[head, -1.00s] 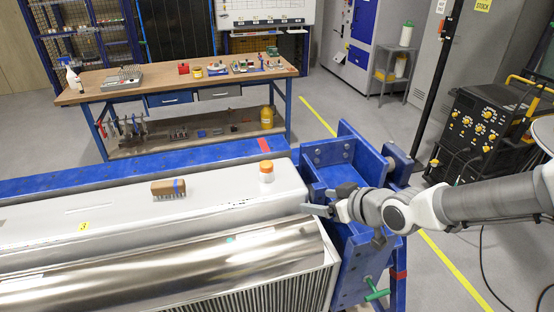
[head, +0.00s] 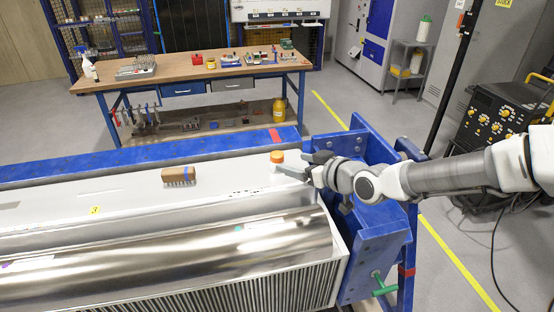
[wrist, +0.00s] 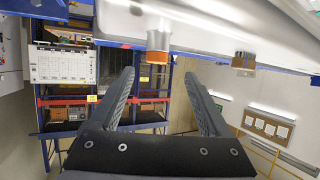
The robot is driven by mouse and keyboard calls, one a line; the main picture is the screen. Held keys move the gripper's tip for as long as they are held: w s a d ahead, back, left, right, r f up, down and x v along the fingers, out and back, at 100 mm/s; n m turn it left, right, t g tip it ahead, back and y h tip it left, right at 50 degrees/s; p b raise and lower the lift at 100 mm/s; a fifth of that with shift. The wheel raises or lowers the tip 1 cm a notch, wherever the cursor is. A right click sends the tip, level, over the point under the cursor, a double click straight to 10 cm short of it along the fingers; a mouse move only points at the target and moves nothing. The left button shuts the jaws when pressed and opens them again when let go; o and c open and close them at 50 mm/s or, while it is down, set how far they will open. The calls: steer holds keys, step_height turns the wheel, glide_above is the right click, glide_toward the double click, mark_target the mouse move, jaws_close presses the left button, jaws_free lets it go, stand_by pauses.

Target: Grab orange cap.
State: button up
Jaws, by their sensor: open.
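The orange cap (head: 277,156) tops a small white jar standing upright on the pale metal surface near its right end. The gripper partly hides the jar's body in the head view. My gripper (head: 303,165) is open and empty, close to the right of the cap. I cannot tell the exact gap, but nothing is held.
A brown brush (head: 179,176) lies left of the jar and also shows in the wrist view (wrist: 243,61). The blue jig end frame (head: 375,230) rises close beside and below my gripper. A workbench (head: 190,76) with tools stands behind.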

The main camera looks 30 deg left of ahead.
mark_target(279, 155)
steer(key=x, duration=0.4)
steer(key=shift+w+a+p, duration=0.3)
steer(key=shift+a, duration=0.2)
steer(key=shift+w+p+x, duration=0.25)
steer(key=shift+p+x, duration=0.3)
steer(key=shift+x, duration=1.6)
steer(key=shift+d+r, duration=0.1)
jaws_close()
